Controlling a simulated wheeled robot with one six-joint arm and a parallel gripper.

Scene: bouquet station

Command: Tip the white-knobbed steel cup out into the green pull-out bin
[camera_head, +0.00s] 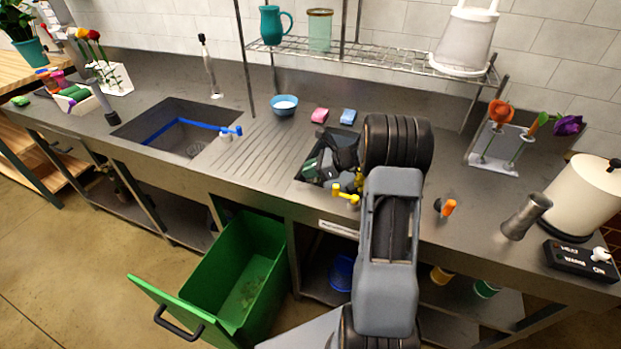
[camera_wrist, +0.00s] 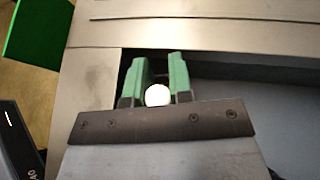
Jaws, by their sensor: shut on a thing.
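My gripper (camera_wrist: 157,80) shows in the wrist view with its two green fingers shut on a round white knob (camera_wrist: 158,96). The steel cup body under the knob is hidden from view. In the head view my gripper (camera_head: 318,167) is over the recessed basin right of the ribbed drainboard, partly covered by my arm. The green pull-out bin (camera_head: 205,277) stands out open below the counter front, left of my gripper. Some small debris lies on its floor. A green corner of it (camera_wrist: 38,32) shows at the upper left of the wrist view.
A sink (camera_head: 180,135) with a blue bar lies left of the drainboard. A yellow lever (camera_head: 345,194) sits near my gripper at the counter front. A wire shelf (camera_head: 350,50) hangs behind.

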